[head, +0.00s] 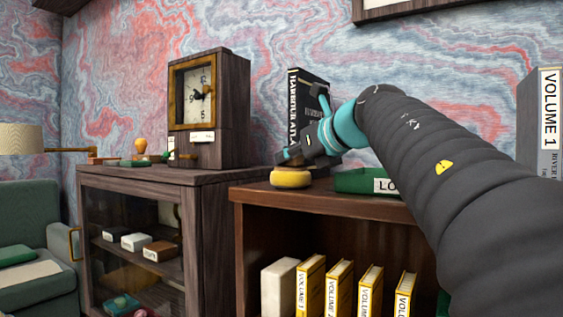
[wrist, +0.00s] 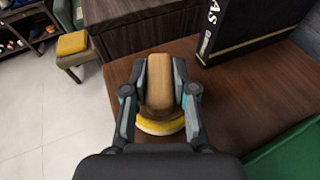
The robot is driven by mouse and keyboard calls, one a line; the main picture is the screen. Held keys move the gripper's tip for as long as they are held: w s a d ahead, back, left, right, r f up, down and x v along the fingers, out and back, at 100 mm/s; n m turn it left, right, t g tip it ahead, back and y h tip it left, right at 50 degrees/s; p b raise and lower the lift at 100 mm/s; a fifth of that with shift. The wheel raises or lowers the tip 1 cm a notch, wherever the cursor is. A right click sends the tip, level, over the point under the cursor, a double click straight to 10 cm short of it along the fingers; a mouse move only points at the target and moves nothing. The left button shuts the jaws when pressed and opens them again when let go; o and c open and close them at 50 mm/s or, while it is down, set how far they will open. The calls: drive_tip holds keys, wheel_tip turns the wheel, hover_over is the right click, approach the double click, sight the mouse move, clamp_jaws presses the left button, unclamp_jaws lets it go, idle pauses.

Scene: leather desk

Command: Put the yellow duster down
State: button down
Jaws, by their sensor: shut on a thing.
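The yellow duster (head: 290,179) has a round yellow pad at the bottom. In the wrist view the duster (wrist: 159,84) shows a tan wooden handle above the yellow pad. My gripper (head: 287,157) is shut on the handle, with one finger on each side. The pad is at the front left corner of the brown bookcase top (head: 246,191), at or very near the surface. I cannot tell whether it touches. In the wrist view my gripper (wrist: 159,92) hides part of the pad.
A black atlas (head: 306,90) stands upright behind my gripper. A green book (head: 352,181) lies to the right on the bookcase top. A clock (head: 222,110) stands on the cabinet to the left. Bare wood (wrist: 235,88) shows right of the duster in the wrist view.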

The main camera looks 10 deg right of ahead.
drive_tip(key=shift+f, duration=0.1)
drive_tip(key=c, duration=0.9)
unclamp_jaws()
drive_tip(key=shift+c, duration=0.2)
drive_tip(key=shift+r, duration=0.2)
drive_tip(key=v, duration=1.2)
drive_tip(key=shift+a, duration=0.1)
